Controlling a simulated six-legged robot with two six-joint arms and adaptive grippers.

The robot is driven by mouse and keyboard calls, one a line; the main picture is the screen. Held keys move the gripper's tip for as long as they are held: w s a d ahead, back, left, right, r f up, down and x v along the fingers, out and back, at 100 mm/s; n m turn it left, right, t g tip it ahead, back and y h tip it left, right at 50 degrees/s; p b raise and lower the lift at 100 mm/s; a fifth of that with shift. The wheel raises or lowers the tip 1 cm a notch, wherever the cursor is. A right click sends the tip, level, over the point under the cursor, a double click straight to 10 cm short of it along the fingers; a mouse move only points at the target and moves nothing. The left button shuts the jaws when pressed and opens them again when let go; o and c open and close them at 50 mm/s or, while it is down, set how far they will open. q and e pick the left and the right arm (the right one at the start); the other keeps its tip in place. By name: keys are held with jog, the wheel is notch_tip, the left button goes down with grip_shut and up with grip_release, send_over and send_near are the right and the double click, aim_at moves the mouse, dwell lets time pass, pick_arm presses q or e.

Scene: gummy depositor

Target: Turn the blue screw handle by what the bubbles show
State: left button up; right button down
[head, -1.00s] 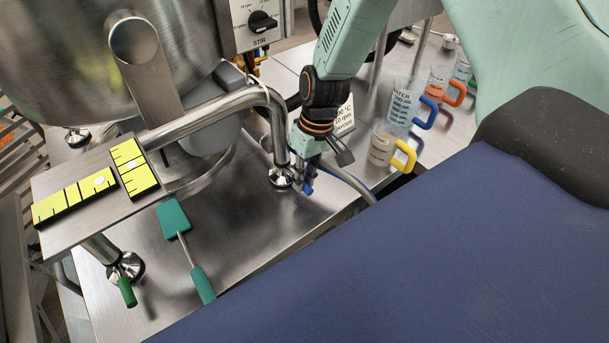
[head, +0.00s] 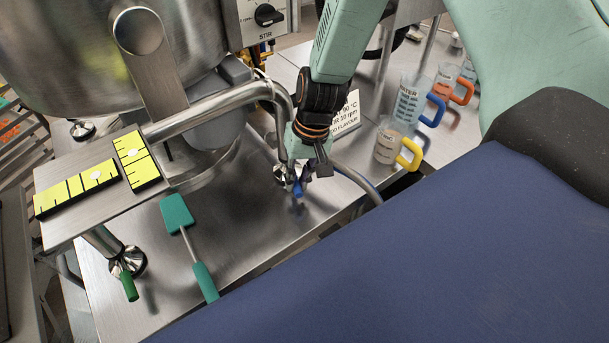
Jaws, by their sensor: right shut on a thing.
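The blue screw handle (head: 298,188) shows below the foot by the bent steel pipe. My right gripper (head: 302,172) reaches down onto it from above and is shut on it; the fingers partly hide it. Two yellow bubble levels lie on the steel plate at the left. In the long left level (head: 62,195) the white bubble (head: 97,175) sits toward the right end. In the other level (head: 143,172) the white bubble (head: 131,152) sits a little toward the far end. My left gripper is not in view.
A foot with a green handle (head: 129,286) stands at the lower left. A teal spatula (head: 177,213) lies on the steel table. A sign (head: 347,115) and several jugs, one with a yellow handle (head: 388,147), stand right of my gripper. A large steel kettle (head: 60,55) is above.

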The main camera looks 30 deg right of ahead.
jog(key=shift+w+a+m+t+b, duration=0.2)
jog(key=shift+a+m+b, duration=0.35)
jog(key=shift+m, duration=0.4)
jog(key=shift+w+a+m+t+b, duration=0.15)
jog(key=shift+a+m+b, duration=0.25)
jog(key=shift+a+m, duration=0.4)
jog(key=shift+w+d+m, duration=0.1)
jog(key=shift+m, duration=0.15)
jog(key=c, duration=1.3)
grip_release()
jog(key=shift+r, duration=0.1)
